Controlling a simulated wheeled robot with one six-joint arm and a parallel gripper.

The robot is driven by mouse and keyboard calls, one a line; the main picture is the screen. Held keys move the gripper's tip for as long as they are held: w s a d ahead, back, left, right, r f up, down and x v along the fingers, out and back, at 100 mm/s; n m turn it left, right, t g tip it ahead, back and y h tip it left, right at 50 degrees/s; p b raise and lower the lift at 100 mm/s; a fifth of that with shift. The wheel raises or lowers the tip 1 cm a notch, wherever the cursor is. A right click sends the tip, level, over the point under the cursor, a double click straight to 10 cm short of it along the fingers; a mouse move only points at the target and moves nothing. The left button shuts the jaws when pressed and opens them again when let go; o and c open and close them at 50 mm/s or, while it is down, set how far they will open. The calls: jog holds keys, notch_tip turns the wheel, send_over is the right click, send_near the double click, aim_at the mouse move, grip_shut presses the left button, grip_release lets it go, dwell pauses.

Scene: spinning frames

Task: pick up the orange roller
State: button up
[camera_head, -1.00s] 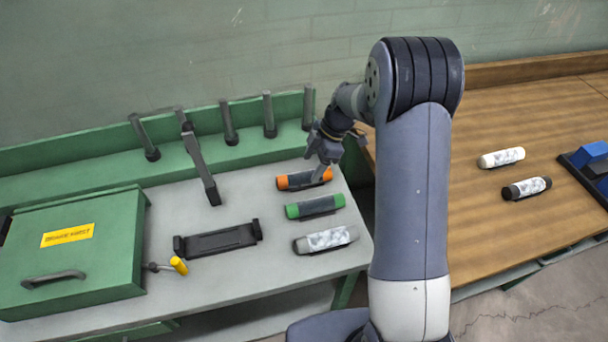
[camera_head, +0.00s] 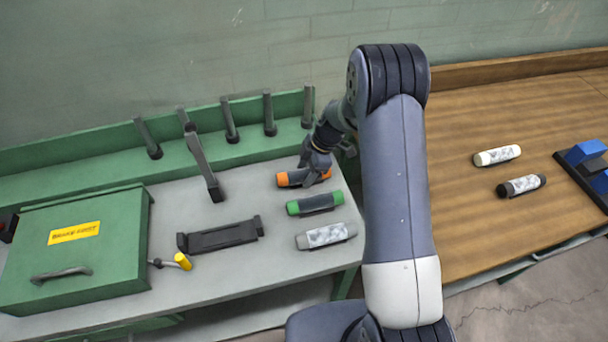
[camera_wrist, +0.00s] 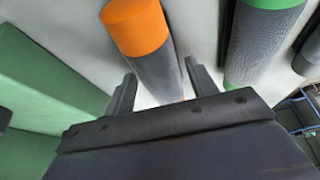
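The orange roller (camera_head: 283,180) has orange ends and a dark grey middle. It lies on the grey top of the green bench, behind the green roller. My gripper (camera_head: 308,172) is over its middle and hides part of it. In the wrist view the roller's orange end (camera_wrist: 136,24) points away and its dark body runs down between the two fingers of my gripper (camera_wrist: 160,85). The fingers are spread apart, one on each side of the roller. Whether they touch it cannot be told.
The green roller (camera_head: 315,203) lies just in front, also in the wrist view (camera_wrist: 257,45). A grey-white roller (camera_head: 326,235) is nearer the front edge. A black cradle (camera_head: 220,237), a green box (camera_head: 75,250) and upright pegs (camera_head: 229,120) stand left and behind.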

jog(key=c, duration=0.9)
jog(key=shift+o, duration=0.2)
jog(key=shift+r, duration=0.1)
